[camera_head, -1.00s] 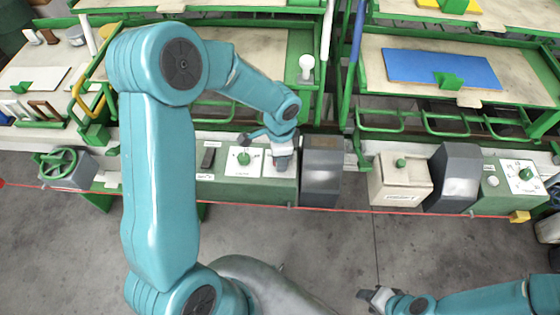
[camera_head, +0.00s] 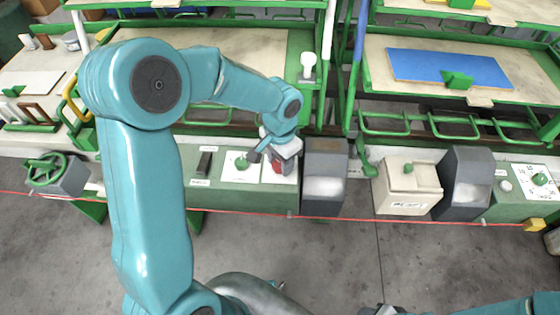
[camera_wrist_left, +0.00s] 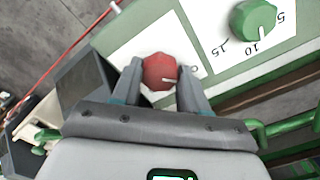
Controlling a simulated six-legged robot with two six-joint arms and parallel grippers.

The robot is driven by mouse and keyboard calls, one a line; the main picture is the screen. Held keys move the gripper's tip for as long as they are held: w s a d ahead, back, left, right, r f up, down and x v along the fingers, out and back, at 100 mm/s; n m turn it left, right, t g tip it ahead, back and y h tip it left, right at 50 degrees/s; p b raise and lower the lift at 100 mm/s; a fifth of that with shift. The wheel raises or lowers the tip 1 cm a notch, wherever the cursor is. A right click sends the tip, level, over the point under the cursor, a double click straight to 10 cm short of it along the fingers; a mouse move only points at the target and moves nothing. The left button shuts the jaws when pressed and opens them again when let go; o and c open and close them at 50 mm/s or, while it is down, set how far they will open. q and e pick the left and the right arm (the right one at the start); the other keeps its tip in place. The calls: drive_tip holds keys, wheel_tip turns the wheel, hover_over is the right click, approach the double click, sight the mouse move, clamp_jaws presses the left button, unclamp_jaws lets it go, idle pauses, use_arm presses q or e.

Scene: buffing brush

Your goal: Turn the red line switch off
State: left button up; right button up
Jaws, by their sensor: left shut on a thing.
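The red line switch (camera_wrist_left: 161,72) is a red faceted knob on a white plate (camera_wrist_left: 140,42). In the left wrist view it sits between the two fingers of my left gripper (camera_wrist_left: 160,80), which is shut on it. A short white line on the knob points right, roughly toward a small round mark on the plate. In the head view a little red of the switch (camera_head: 277,168) shows beneath my left gripper (camera_head: 279,155); the rest is hidden. My right gripper (camera_head: 380,310) is cut off by the bottom edge, and its jaws cannot be made out.
A green dial (camera_wrist_left: 255,20) with numbers is beside the switch; it also shows in the head view (camera_head: 241,163). A dark grey housing (camera_head: 323,178) stands close on the right. A red cord (camera_head: 250,212) runs along the front. Open floor lies in front.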

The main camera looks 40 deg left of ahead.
sight(280, 164)
use_arm(q)
drive_tip(key=shift+w+r, duration=0.2)
drive_tip(key=o, duration=1.1)
drive_tip(key=shift+c, duration=0.2)
drive_tip(key=shift+s, duration=0.1)
drive_tip(key=shift+f, duration=0.1)
wheel_tip(280, 164, up, 16)
drive_tip(key=p, duration=0.1)
drive_tip(key=shift+r, duration=0.2)
drive_tip(key=shift+s, duration=0.15)
